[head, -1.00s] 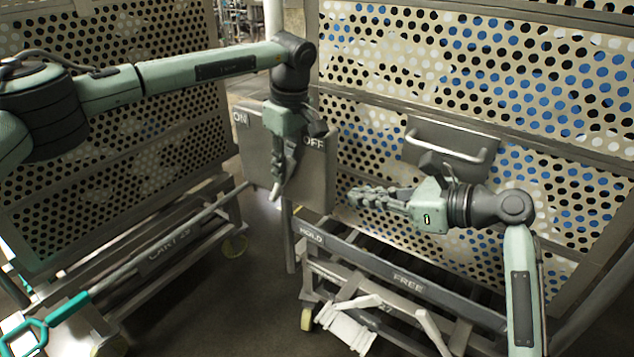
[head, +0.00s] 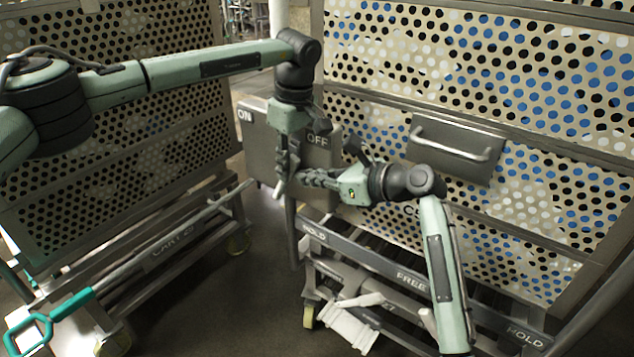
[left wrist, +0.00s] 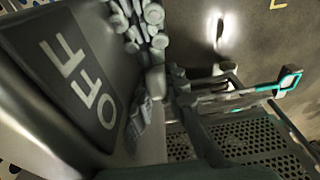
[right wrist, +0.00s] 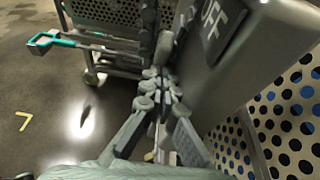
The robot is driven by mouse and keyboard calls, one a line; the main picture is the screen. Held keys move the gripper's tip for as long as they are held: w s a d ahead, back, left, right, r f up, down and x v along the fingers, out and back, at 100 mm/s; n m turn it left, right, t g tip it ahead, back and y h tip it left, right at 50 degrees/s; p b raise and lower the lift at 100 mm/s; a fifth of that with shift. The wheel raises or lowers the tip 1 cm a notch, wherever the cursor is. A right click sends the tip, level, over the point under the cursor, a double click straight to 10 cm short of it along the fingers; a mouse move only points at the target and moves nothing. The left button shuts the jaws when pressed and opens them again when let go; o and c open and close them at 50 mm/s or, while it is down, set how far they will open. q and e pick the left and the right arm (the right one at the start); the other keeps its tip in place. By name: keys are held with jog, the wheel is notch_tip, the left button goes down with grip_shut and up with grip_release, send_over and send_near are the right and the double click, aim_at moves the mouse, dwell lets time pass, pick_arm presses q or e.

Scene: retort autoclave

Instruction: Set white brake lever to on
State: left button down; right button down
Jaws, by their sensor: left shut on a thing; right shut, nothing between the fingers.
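A grey switch box (head: 262,150) carries an ON label (head: 245,115) at its left and an OFF label (head: 317,140) at its right; OFF also shows large in the left wrist view (left wrist: 80,72). My left gripper (head: 284,178) points down in front of the box on the OFF side, shut on a pale lever (head: 279,190), of which only the end shows. Its fingers hide the rest. My right gripper (head: 305,178) is shut and empty, reaching in from the right, very close to the left fingers. Whether they touch, I cannot tell.
A perforated cart (head: 110,110) stands at left with a teal-handled bar (head: 60,315). Another perforated cart (head: 470,80) with a handle (head: 455,150) stands right, over a rail marked HOLD and FREE (head: 375,262) and a white pedal (head: 345,325). Open floor (head: 235,310) lies between.

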pick_arm(q)
jog(key=shift+d, duration=0.1)
pick_arm(e)
jog(key=shift+w+a+r, duration=0.4)
jog(key=shift+a+r, duration=0.15)
pick_arm(q)
jog(key=c, duration=1.5)
grip_release()
jog(key=shift+d, duration=0.1)
jog(key=shift+c, duration=0.2)
pick_arm(e)
jog(key=shift+a+r, duration=0.1)
